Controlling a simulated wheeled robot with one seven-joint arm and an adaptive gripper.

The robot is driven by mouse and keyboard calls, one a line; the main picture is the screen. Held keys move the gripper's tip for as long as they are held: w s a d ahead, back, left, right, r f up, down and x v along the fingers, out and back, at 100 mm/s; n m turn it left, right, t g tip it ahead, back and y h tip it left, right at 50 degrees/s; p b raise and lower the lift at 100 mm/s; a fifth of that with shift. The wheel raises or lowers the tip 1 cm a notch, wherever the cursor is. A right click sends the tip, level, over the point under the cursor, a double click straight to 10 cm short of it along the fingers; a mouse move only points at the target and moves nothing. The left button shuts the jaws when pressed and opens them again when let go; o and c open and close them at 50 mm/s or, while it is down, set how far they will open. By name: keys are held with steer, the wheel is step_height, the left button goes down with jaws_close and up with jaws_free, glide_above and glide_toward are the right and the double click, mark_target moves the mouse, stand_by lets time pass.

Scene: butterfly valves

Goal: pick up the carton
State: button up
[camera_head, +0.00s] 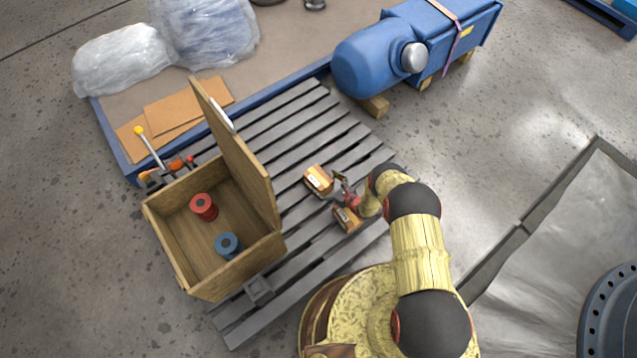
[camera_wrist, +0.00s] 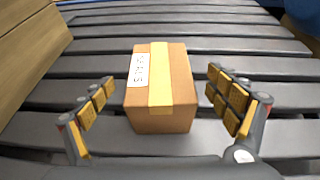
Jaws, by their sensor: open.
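In the wrist view, one carton (camera_wrist: 160,90) with a yellow tape strip and a white label sits upright on the slats, apparently the upper one. My gripper (camera_wrist: 163,110) is open there, with its yellow-padded fingers on either side of the carton's near part. Gaps show between both fingers and the carton, and nothing is held.
An open wooden crate (camera_head: 165,215) stands left of the cartons, its lid raised toward them; it holds a red spool (camera_head: 203,207) and a blue spool (camera_head: 228,245). A blue machine (camera_head: 375,65) lies beyond the pallet. Bare slats surround the upper carton.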

mark_target(318, 177)
steer(key=b+x, duration=0.2)
steer(key=x, duration=0.2)
steer(key=shift+w+a, duration=0.25)
steer(key=shift+w, duration=0.1)
steer(key=shift+r, duration=0.1)
steer(key=shift+c, duration=0.6)
steer(key=c, duration=1.5)
steer(key=shift+c, duration=0.4)
steer(key=shift+r, duration=0.15)
